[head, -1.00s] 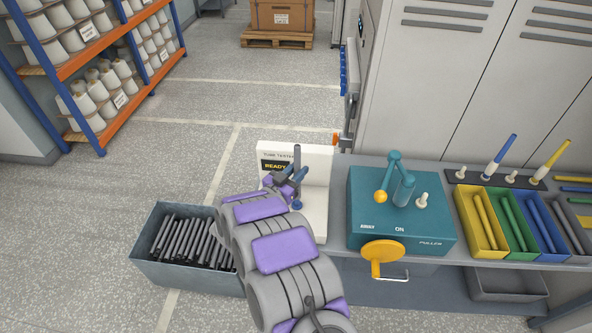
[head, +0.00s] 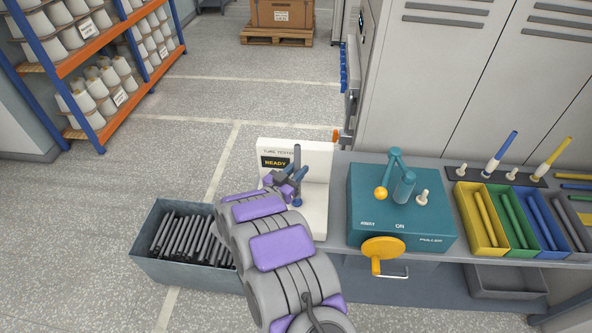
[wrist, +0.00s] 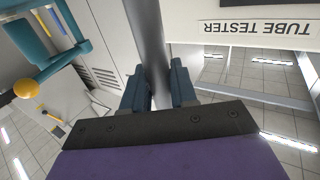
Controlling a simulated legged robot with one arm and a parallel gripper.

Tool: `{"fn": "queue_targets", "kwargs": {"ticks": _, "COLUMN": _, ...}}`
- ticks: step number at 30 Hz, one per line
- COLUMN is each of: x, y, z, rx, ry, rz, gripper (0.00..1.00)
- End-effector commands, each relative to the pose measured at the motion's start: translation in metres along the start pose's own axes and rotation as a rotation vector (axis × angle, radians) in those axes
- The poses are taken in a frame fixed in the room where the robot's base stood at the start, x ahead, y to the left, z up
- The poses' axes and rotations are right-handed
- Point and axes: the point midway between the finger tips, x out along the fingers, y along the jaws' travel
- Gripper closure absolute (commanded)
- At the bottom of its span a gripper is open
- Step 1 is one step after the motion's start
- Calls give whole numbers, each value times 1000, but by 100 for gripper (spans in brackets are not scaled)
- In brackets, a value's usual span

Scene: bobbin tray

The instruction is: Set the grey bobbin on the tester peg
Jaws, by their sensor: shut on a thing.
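My gripper (head: 288,187) is shut on a dark grey bobbin (head: 296,157), a slim tube held about upright in front of the white tube tester (head: 318,165). In the wrist view the bobbin (wrist: 149,45) stands between both fingers (wrist: 156,88). The tester's screen reads READY. A small blue upright piece (head: 298,201) shows just below the gripper, over the tester's white base; I take it for the peg. I cannot tell whether the bobbin's lower end is on it, as my gripper and arm hide that part.
A grey bin (head: 150,268) of dark tubes stands left of my arm. A teal puller box (head: 362,195) with a yellow crank (head: 383,248) sits right of the tester. Yellow, green, blue and grey trays (head: 491,247) stand farther right. Tall lockers rise behind the bench.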

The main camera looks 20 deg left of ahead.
Motion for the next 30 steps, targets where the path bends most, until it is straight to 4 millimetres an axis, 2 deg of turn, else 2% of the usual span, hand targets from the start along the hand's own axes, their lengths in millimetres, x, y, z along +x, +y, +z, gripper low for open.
{"fn": "queue_targets", "kwargs": {"ticks": 21, "x": 0, "y": 0, "z": -16, "rx": 1, "ry": 0, "rz": 1, "gripper": 100}}
{"fn": "queue_targets", "kwargs": {"ticks": 30, "x": 0, "y": 0, "z": -16, "rx": 0, "ry": 0, "rz": 0, "gripper": 100}}
